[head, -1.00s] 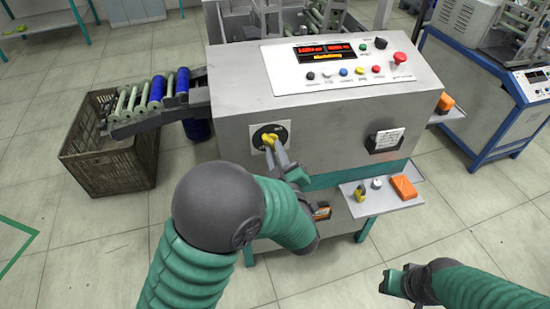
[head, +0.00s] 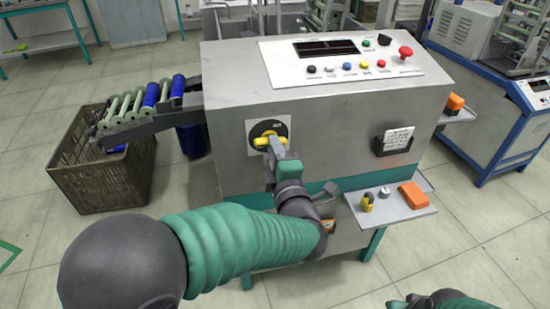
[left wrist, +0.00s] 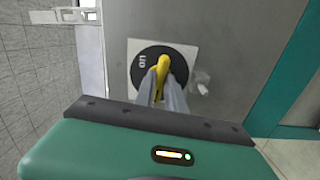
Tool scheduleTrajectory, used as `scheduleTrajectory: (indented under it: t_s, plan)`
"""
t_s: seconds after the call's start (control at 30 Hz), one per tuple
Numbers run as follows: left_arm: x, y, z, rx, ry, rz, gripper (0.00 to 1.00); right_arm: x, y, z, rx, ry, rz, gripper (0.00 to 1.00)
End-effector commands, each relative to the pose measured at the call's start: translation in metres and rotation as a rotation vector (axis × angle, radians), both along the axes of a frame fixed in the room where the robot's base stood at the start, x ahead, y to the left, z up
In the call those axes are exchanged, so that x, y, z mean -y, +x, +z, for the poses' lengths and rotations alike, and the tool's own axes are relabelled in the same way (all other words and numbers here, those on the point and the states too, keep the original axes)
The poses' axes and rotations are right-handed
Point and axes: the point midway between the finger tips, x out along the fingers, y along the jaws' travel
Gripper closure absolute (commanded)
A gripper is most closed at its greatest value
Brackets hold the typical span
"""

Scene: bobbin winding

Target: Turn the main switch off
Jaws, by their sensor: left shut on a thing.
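The main switch is a yellow handle (head: 262,141) on a black round disc (head: 270,127) with a pale square plate, on the front of the grey machine. In the head view the yellow handle lies roughly level. My left gripper (head: 273,146) is at the switch, its fingers shut on the yellow handle. In the left wrist view the yellow handle (left wrist: 163,65) shows between the fingers, in front of the disc. The fingers hide part of the handle. My right gripper (head: 408,301) is only partly in view at the bottom edge, and its jaws are not clear.
The machine's sloping panel (head: 290,72) has a dark display (head: 326,48), several coloured buttons and a red mushroom knob (head: 405,51). A shelf (head: 385,212) with an orange block (head: 412,194) juts out at lower right. A crate (head: 95,183) stands at left below a bobbin chute (head: 160,118).

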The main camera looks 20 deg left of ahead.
Motion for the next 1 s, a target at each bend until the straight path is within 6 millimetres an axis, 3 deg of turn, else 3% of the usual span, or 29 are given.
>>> scheduleTrajectory:
  t_s: [0.23,0.8,0.83,1.0]
  plan:
    - [-0.0006,0.0006,0.0000,0.048,-0.082,0.001,1.00,0.0000,0.0000,-0.0148,0.000,0.000,0.000,0.64]
    - [-0.0002,0.0007,0.0014,0.061,-0.108,0.000,1.00,0.0000,0.0000,-0.0166,0.000,0.000,0.000,0.64]
    - [-0.0002,0.0007,0.0013,0.061,-0.108,0.000,0.81,0.0000,0.0000,-0.0166,0.000,0.000,0.000,0.64]
    - [-0.0001,0.0004,0.0009,0.060,-0.108,0.000,0.64,0.0000,0.0000,-0.0166,0.000,0.000,0.000,0.64]
